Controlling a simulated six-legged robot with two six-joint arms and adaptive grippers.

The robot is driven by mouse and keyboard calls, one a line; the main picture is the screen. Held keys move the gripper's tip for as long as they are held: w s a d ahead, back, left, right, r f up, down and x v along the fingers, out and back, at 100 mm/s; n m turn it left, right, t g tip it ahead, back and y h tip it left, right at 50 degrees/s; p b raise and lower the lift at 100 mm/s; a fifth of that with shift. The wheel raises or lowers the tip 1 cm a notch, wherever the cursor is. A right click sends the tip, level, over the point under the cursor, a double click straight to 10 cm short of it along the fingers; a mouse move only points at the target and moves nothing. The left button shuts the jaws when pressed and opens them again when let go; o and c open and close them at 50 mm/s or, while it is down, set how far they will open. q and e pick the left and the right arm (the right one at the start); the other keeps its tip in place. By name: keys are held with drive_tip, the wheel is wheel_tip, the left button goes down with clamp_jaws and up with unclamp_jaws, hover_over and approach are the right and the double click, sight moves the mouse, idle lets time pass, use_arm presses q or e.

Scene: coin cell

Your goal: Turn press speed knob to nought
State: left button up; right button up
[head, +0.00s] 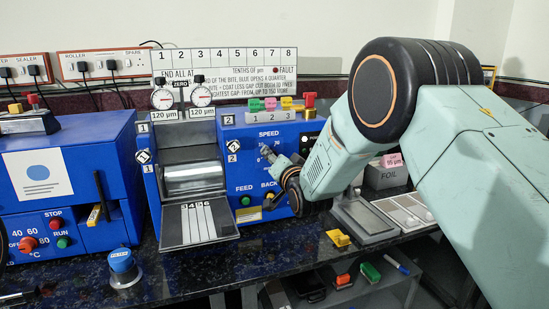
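The blue roller press (237,178) stands at the middle of the bench. Its SPEED label (269,133) is on the right front panel, above the FEED and BACK buttons. My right gripper (268,154) reaches in from the right, with its fingertips at the dial just below that label. The fingers and the dial overlap, so the knob itself and its pointer are mostly hidden. I cannot tell whether the fingers touch or grip the knob. My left gripper is out of view.
Two dial gauges (201,97) sit above the roller (194,177). A blue-topped jar (121,262) stands in front at left, and a yellow piece (338,238) lies at the right. A grey tray (365,222) and a foil box (386,174) stand at the right.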

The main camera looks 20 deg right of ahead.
drive_tip(key=shift+w+f, duration=0.1)
drive_tip(key=c, duration=0.3)
clamp_jaws()
drive_tip(key=shift+n, duration=0.4)
drive_tip(key=shift+a+f+n+p, duration=0.1)
drive_tip(key=shift+n+p, duration=0.35)
drive_tip(key=shift+n, duration=7.05)
